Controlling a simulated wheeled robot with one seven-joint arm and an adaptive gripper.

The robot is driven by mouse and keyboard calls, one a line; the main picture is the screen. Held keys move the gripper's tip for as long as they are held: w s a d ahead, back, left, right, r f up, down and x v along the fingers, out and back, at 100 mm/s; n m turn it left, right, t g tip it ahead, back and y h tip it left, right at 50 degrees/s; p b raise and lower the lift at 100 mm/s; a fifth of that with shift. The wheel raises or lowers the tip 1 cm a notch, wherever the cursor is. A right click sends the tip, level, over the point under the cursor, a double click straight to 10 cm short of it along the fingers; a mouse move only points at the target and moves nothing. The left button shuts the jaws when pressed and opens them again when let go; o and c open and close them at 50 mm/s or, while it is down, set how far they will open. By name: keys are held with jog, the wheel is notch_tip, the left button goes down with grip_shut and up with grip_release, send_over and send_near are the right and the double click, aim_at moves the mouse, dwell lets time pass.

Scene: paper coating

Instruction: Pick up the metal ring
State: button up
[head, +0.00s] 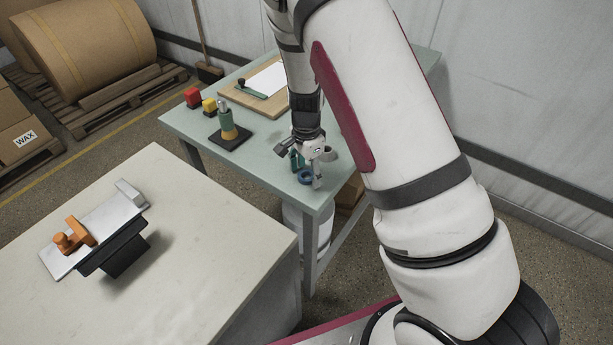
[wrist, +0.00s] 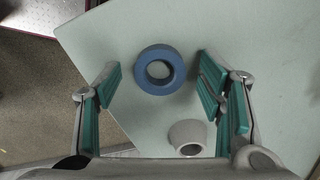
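A thick blue ring (head: 306,177) lies flat near the front corner of the green-topped table (head: 270,150). In the wrist view the blue ring (wrist: 160,70) shows between my fingertips, apart from both. A short pale grey ring or sleeve (head: 330,154) stands beside it; in the wrist view this grey ring (wrist: 187,138) is lower, closer to my right-hand finger. I cannot tell for sure which of the two is metal. My gripper (head: 301,166) points down over this corner, open and empty, with green finger pads (wrist: 157,76). Its exact height above the table is unclear.
A nearer pale table (head: 200,260) holds a metal plate with an orange handle (head: 75,238).

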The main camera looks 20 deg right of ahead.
jog(key=c, duration=1.1)
jog(key=shift+c, duration=0.2)
jog(key=shift+r, duration=0.1)
